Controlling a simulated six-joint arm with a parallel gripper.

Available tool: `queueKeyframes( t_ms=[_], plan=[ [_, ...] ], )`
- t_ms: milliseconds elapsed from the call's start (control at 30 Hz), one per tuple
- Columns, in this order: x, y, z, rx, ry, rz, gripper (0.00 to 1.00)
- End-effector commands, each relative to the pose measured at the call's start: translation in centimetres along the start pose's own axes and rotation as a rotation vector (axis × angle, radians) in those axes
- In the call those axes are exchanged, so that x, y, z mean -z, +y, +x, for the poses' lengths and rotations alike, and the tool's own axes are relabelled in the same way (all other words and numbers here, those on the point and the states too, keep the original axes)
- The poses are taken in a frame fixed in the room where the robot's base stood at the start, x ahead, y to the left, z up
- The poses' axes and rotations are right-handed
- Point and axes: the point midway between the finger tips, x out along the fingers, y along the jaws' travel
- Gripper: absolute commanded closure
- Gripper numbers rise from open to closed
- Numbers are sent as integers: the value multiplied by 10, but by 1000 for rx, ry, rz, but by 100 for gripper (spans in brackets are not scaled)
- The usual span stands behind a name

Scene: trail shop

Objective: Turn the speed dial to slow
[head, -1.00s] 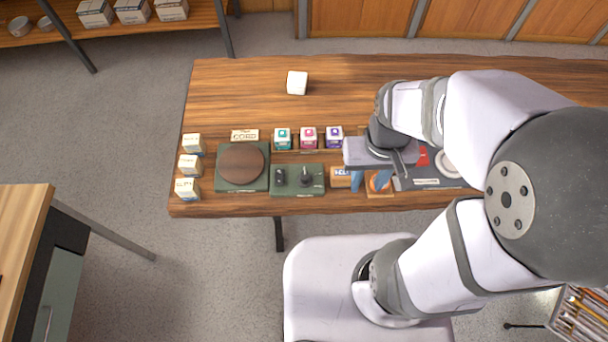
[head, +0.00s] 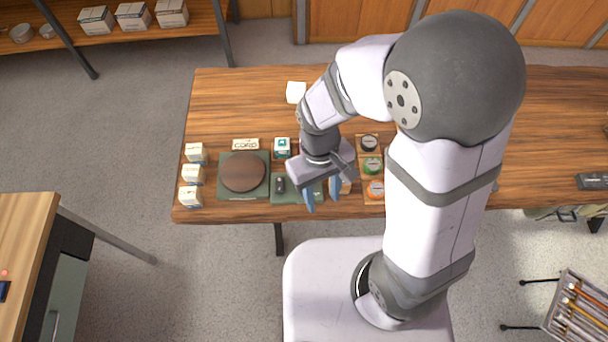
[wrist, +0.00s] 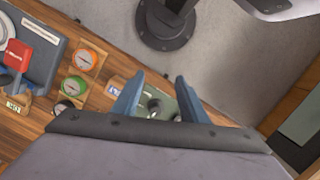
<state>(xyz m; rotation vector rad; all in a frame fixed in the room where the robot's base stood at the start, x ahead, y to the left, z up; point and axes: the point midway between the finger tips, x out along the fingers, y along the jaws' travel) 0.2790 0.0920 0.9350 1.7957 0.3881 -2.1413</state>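A green control panel (head: 283,197) lies near the table's front edge, right of a round brown turntable (head: 243,172). A dark control (head: 280,185) shows on its left part; its right part is hidden behind my gripper. My gripper (head: 322,196) is over the right end of the panel, its two blue fingers apart and pointing down. In the wrist view, part of the panel (wrist: 187,101) and two dark controls (wrist: 155,106) show between the open fingers. I cannot tell which one is the speed dial or read its setting. Nothing is held.
Black (head: 369,142), green (head: 372,166) and orange (head: 376,189) round pieces stand on wooden blocks right of my gripper. A small blue-labelled block (head: 345,187) is close beside my fingers. Several white boxes (head: 194,174) line the left side. A white cube (head: 296,92) stands at the back.

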Motion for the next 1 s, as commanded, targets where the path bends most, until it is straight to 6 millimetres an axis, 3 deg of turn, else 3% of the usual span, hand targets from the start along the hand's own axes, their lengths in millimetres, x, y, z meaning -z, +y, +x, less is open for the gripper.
queueKeyframes(
  t_ms=[133,233,400,667,1000],
  plan=[
    [57,-6,-10,-11,97,-148,61],
    [78,-5,-21,-23,157,-245,61],
    [81,-5,-21,-33,172,-344,61],
    [81,-5,-18,-35,170,-365,61],
    [86,-5,14,-34,167,-363,61]
  ],
)
